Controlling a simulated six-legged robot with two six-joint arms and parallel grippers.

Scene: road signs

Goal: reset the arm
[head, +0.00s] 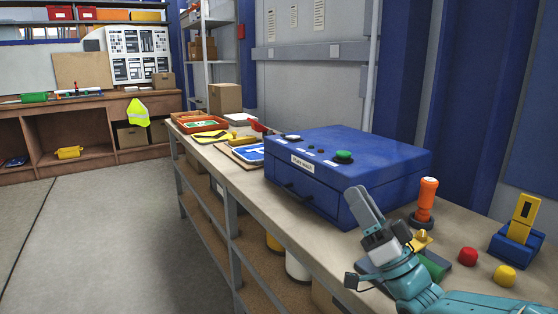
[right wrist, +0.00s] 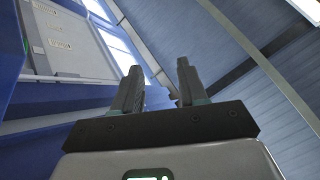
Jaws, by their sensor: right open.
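My right arm comes in at the lower right of the head view, and its teal links lie over the near end of the workbench. My right gripper (head: 366,205) points upward in front of the blue press box (head: 335,165). In the right wrist view the two fingers of this gripper (right wrist: 159,88) stand apart with nothing between them. My left gripper is not in the head view.
The workbench (head: 250,183) holds an orange-handled stamp (head: 426,197), a red knob (head: 467,256), a yellow knob (head: 504,275) and a blue-and-yellow device (head: 515,240). Blue and yellow signs (head: 207,137) lie farther back. Open floor (head: 100,230) lies to the left.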

